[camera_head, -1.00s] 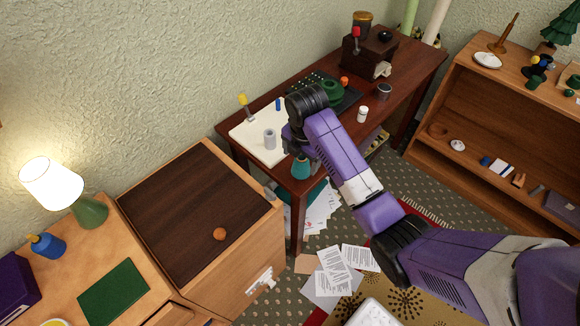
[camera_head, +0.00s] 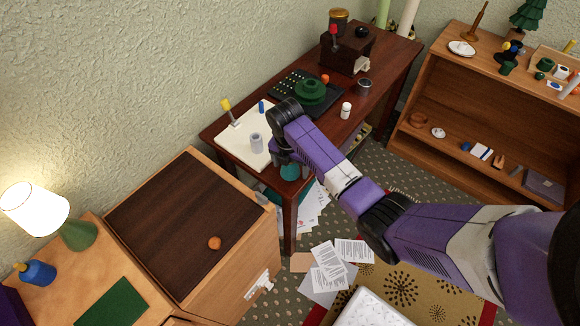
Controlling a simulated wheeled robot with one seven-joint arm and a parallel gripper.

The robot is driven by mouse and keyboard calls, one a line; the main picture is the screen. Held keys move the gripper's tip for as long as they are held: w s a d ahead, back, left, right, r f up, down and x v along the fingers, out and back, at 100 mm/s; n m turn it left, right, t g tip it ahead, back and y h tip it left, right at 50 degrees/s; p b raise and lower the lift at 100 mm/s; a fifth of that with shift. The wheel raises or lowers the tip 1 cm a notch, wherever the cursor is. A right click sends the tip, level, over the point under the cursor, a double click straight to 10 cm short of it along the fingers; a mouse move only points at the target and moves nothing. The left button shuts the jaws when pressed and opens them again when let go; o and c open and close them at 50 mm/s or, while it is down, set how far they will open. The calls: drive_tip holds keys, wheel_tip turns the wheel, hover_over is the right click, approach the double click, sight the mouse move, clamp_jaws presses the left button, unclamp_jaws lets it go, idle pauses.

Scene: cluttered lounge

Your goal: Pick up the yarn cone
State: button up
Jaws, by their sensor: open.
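A teal yarn cone (camera_head: 290,173) stands near the front edge of the dark wooden desk (camera_head: 332,133). My gripper (camera_head: 285,158) points down over it from above, and its dark fingers cover the cone's upper part. The gripper is open. The fingers are small and partly hidden by my wrist, so I cannot tell whether they touch the cone or stand around it.
A grey cylinder (camera_head: 256,143) stands on a white board (camera_head: 237,150) just left of my gripper. A green round object (camera_head: 310,91) and a white bottle (camera_head: 346,110) are farther back. A wooden cabinet (camera_head: 190,225) stands at the left front.

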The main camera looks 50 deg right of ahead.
drive_tip(key=c, duration=1.5)
drive_tip(key=shift+r, duration=0.15)
drive_tip(key=shift+c, duration=0.2)
